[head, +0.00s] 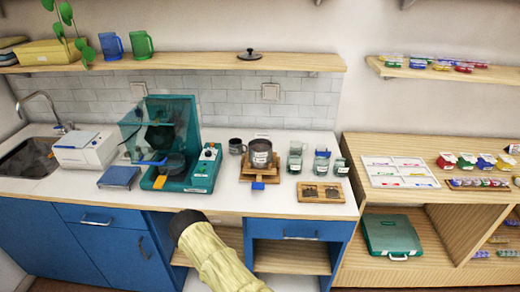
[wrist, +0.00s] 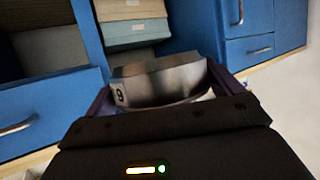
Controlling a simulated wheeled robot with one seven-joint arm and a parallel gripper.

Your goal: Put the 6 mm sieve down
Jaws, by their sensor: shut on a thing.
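In the wrist view my gripper (wrist: 163,90) is shut on a grey metal sieve (wrist: 168,82), with one dark purple finger on each side. Its white label shows a digit that reads as 9 from this side, which may be an upside-down 6. The sieve's lower part is hidden behind the gripper body. Blue cabinet fronts show beyond it, and I cannot tell whether it touches anything below. In the head view only my arm shows at the bottom; the gripper and held sieve are not seen there.
On the white counter (head: 235,203) stand a teal machine (head: 205,170), a grey labelled vessel (head: 260,152) on a wooden stand, several glass jars (head: 296,158) and a wooden board (head: 320,192) with two dark inserts. A blue scale (head: 119,177) is at left. Some counter front is bare.

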